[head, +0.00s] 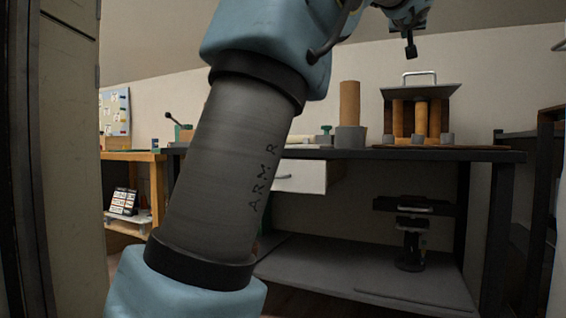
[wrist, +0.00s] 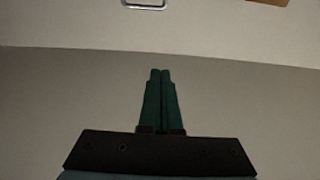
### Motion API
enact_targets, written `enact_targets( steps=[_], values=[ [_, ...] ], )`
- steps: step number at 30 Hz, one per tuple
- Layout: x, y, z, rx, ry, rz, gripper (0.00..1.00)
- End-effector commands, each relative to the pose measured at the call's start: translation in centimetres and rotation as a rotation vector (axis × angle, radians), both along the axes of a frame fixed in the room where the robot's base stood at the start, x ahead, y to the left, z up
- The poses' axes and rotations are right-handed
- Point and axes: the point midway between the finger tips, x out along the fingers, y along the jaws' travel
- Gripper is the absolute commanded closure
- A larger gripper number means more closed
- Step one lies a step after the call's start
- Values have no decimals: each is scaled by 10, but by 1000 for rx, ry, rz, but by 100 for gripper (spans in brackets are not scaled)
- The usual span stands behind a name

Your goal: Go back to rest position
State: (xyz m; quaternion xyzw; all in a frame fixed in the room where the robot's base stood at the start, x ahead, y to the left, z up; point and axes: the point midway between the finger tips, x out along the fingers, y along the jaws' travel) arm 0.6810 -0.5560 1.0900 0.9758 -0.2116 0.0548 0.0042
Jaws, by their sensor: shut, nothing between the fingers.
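My gripper (wrist: 160,76) shows in the wrist view as two dark green fingers pressed together, with nothing between them. Behind the fingers is a plain grey surface with a pale band above it. In the head view my arm rises from the lower left and bends at the top. The dark end of the arm (head: 411,48) hangs at the upper right, in the air above the metal plate with a handle (head: 420,91).
A dark workbench (head: 440,155) spans the right, holding cork-coloured cylinders (head: 349,103) and the raised plate. A white drawer (head: 300,177) hangs under it. A black device (head: 411,245) stands on the lower shelf. A wooden desk (head: 130,156) is at left. A door frame (head: 70,150) stands close at left.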

Motion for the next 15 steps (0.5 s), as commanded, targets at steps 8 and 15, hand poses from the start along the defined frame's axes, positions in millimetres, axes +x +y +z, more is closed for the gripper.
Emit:
enact_targets(
  steps=[8,15],
  values=[
    [29,25,-42,55,92,43,100],
    [60,68,-110,136,238,102,100]
  ],
)
